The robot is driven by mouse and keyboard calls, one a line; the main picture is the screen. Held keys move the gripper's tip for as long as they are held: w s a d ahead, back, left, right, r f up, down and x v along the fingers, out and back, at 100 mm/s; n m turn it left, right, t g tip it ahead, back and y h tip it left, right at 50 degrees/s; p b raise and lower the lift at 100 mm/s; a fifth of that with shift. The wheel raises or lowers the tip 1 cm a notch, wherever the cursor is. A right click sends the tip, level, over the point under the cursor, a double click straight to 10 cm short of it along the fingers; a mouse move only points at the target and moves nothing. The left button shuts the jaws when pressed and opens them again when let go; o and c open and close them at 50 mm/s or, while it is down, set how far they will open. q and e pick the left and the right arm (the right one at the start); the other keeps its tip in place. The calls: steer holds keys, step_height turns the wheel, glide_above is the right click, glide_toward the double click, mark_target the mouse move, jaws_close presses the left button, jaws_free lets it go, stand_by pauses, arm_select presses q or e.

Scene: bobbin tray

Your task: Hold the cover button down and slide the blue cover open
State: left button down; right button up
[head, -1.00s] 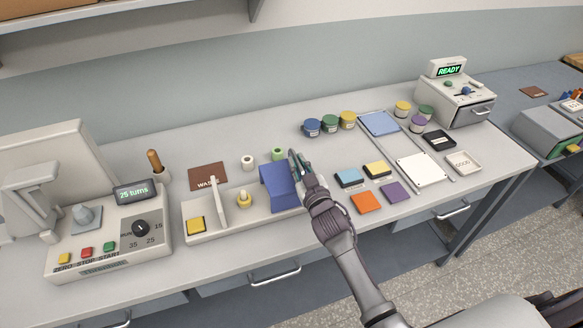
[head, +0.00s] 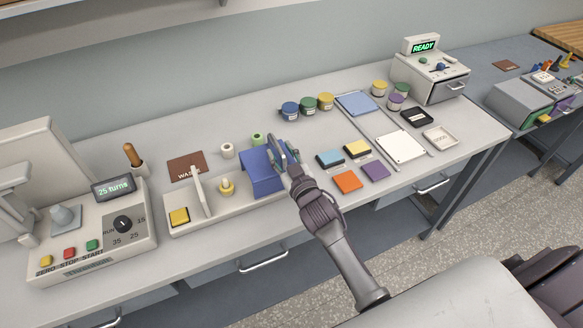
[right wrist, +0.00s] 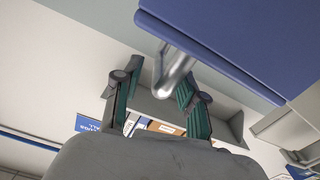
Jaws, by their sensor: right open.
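The blue cover (head: 258,172) sits over the right part of a long pale tray (head: 212,224). A square yellow button (head: 179,216) is at the tray's left end. My right gripper (head: 279,152) is at the cover's right side, with its fingers open. In the right wrist view the cover (right wrist: 235,40) fills the upper right, and a silver rod-like handle (right wrist: 174,76) reaches between the open fingers (right wrist: 158,92). I cannot tell whether a finger touches it. My left gripper is out of view.
A yellow bobbin-like piece (head: 226,187) and an upright pale plate (head: 202,192) stand in the tray left of the cover. A turns counter (head: 113,188) is further left. Coloured blocks (head: 347,181) lie right of my gripper, jars (head: 308,104) behind.

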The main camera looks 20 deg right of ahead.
steer(key=s, duration=0.9)
steer(key=shift+s, duration=0.35)
steer(key=shift+d, duration=0.15)
steer(key=s+f+g, duration=0.4)
steer(key=s+g, duration=0.3)
steer(key=s, duration=0.5)
steer(key=s+f+g, duration=0.3)
steer(key=s+g, duration=0.4)
steer(key=s, duration=0.6)
step_height(320, 180, down, 28)
steer(key=s+a+g+b, duration=0.1)
steer(key=g+b, duration=0.1)
steer(key=b, duration=0.1)
steer(key=s+d+f+g+b, duration=0.1)
steer(key=s+d+f+b, duration=0.2)
steer(key=s+f, duration=1.4)
step_height(320, 180, down, 4)
steer(key=shift+r+h, duration=0.25)
steer(key=shift+h, duration=0.05)
